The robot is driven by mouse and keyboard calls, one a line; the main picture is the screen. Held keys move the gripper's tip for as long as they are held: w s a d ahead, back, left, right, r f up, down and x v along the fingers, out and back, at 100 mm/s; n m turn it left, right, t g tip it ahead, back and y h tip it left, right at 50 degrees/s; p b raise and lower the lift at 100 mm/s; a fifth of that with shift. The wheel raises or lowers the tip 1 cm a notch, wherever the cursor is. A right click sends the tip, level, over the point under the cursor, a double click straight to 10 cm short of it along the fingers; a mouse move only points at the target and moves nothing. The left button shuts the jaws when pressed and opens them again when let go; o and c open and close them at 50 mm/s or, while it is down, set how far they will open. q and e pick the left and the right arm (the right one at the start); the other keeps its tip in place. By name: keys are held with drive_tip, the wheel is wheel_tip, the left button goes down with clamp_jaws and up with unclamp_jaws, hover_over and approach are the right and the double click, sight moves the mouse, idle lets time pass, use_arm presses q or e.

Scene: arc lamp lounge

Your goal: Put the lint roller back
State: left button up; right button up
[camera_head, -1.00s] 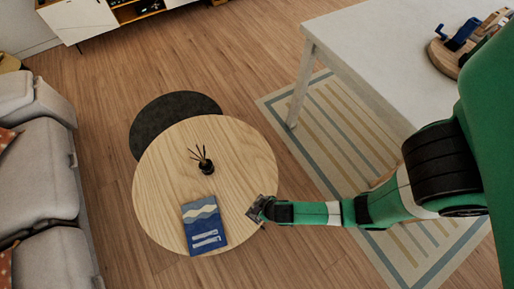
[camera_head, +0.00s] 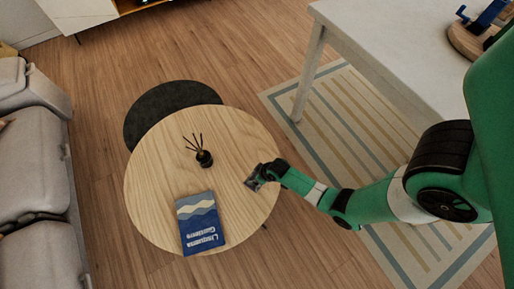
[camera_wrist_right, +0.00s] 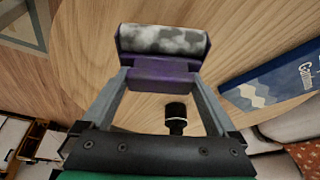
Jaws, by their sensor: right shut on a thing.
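My right gripper (camera_head: 256,177) is over the right edge of the round wooden coffee table (camera_head: 155,205). In the right wrist view it is shut on the lint roller (camera_wrist_right: 162,40), with the fingertips on its purple part. The roller end is mottled grey and white and points away from the gripper. In the head view the lint roller is small and dark at the fingertips. I cannot tell whether it touches the tabletop. My left gripper is not in view.
A black reed diffuser (camera_head: 204,158) stands on the coffee table left of the gripper, with a blue book (camera_head: 201,222) at the front. A dark round surface (camera_head: 165,105) lies behind. A white table (camera_head: 400,45) at the right bears a round wooden base (camera_head: 465,42) with blue parts.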

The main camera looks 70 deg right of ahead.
drive_tip(key=shift+w+d+f+b, duration=0.1)
drive_tip(key=shift+d+f+b, duration=0.1)
drive_tip(key=shift+f+b, duration=0.65)
drive_tip(key=shift+d+f+b, duration=0.15)
drive_tip(key=shift+f+b, duration=0.25)
drive_tip(key=shift+f, duration=0.7)
drive_tip(key=shift+f, duration=0.15)
drive_tip(key=o, duration=1.1)
drive_tip(key=shift+r, duration=0.45)
drive_tip(key=p+v, duration=0.9)
drive_tip(key=v, duration=0.2)
drive_tip(key=shift+r, duration=0.25)
